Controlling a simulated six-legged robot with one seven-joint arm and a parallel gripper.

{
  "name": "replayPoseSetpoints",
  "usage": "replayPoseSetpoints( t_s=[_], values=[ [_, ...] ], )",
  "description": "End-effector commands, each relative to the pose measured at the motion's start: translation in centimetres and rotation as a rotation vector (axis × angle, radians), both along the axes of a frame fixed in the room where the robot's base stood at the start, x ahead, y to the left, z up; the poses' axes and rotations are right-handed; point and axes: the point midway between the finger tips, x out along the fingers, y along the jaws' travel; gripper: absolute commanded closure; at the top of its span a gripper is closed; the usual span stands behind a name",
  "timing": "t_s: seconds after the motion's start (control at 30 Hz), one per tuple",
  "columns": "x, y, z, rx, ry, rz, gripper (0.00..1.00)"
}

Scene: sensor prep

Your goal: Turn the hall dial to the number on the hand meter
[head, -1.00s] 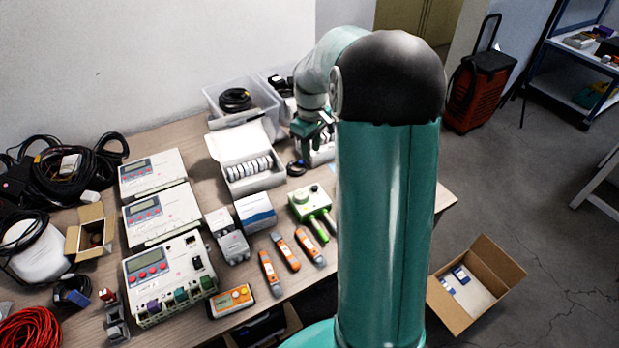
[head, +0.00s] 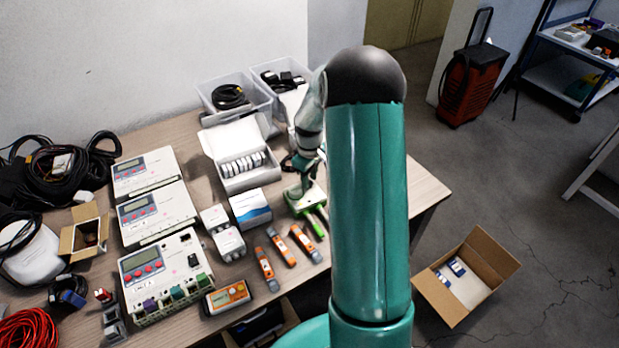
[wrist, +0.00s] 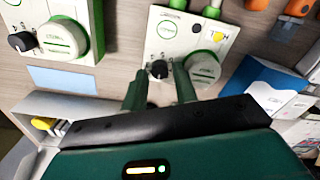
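A pale sensor box with green trim (wrist: 205,28) lies on the table in the wrist view. It has a small black dial knob (wrist: 158,69) and a large round green-edged cap. My gripper (wrist: 159,76) is open, its two fingers apart on either side of that knob; contact is not clear. In the head view my gripper (head: 304,185) is over the same box (head: 314,207). A similar box (wrist: 70,18) with a black knob is at left in the wrist view. An orange hand-held meter (head: 227,298) lies near the table's front edge; its reading is not legible.
Several orange testers (head: 280,247) lie in front of the sensor box. A blue-and-white box (head: 251,209) stands to its left, an open white carton (head: 238,160) behind. White instruments (head: 155,215) fill the left. My arm hides the table's right part.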

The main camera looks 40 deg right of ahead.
Motion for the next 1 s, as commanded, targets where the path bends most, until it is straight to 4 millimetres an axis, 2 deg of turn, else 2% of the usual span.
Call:
replayPoseSetpoints(
  t_s=[0.33, 0.37, 0.5, 0.77, 1.0],
  values=[
    [0.01, -0.02, -0.65, -0.001, -0.001, 0.000, 0.71],
    [0.01, -0.02, -0.65, -0.001, -0.001, 0.000, 0.73],
    [0.01, -0.02, -0.64, -0.001, 0.000, 0.000, 1.00],
    [0.01, -0.02, -0.62, -0.001, 0.000, -0.011, 1.00],
    [0.01, -0.04, -0.61, -0.002, -0.001, -0.091, 1.00]
  ],
)
